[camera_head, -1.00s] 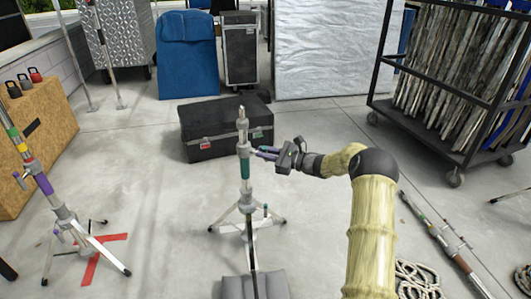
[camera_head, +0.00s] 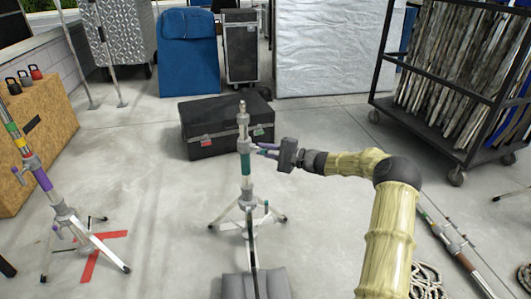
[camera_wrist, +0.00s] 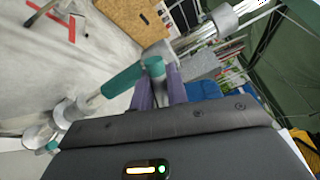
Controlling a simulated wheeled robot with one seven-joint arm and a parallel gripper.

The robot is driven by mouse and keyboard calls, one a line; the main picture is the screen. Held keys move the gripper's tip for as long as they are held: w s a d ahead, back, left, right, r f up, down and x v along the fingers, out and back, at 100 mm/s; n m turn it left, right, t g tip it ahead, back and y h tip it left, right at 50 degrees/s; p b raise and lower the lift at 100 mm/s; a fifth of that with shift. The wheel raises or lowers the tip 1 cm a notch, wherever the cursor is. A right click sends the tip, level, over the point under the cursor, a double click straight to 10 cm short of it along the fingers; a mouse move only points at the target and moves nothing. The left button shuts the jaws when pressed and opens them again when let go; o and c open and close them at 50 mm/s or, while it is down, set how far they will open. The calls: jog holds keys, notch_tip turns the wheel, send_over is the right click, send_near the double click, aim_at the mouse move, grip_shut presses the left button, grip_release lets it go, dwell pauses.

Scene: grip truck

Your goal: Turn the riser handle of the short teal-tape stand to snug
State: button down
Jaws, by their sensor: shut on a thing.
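The short stand with teal tape (camera_head: 246,164) stands upright on spread tripod legs in front of me. In the wrist view its teal tape band (camera_wrist: 122,81) runs along the silver tube, which looks tilted there. My gripper (camera_head: 263,150) reaches the riser collar from the right. Its purple fingers are shut on the riser handle, whose teal end (camera_wrist: 155,67) shows between the fingertips in the wrist view. The rest of the handle is mostly hidden by the fingers.
A grey sandbag (camera_head: 236,287) lies at the stand's base. A black case (camera_head: 200,122) is behind it. A purple-tape stand (camera_head: 42,180) is at left, by red floor tape (camera_head: 90,264). A black cart (camera_head: 430,113) and loose poles are at right.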

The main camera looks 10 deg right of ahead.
jog(key=shift+f+n+b, duration=0.2)
jog(key=shift+n+b, duration=0.7)
jog(key=shift+n, duration=1)
jog(key=c, duration=1.4)
grip_release()
jog(key=shift+s+d+r, duration=0.15)
jog(key=shift+s+d, duration=0.1)
jog(key=shift+d, duration=0.15)
jog(key=p+v, duration=0.6)
jog(key=v, duration=1)
jog(key=shift+s+d+f, duration=0.15)
jog(key=shift+s+f, duration=0.05)
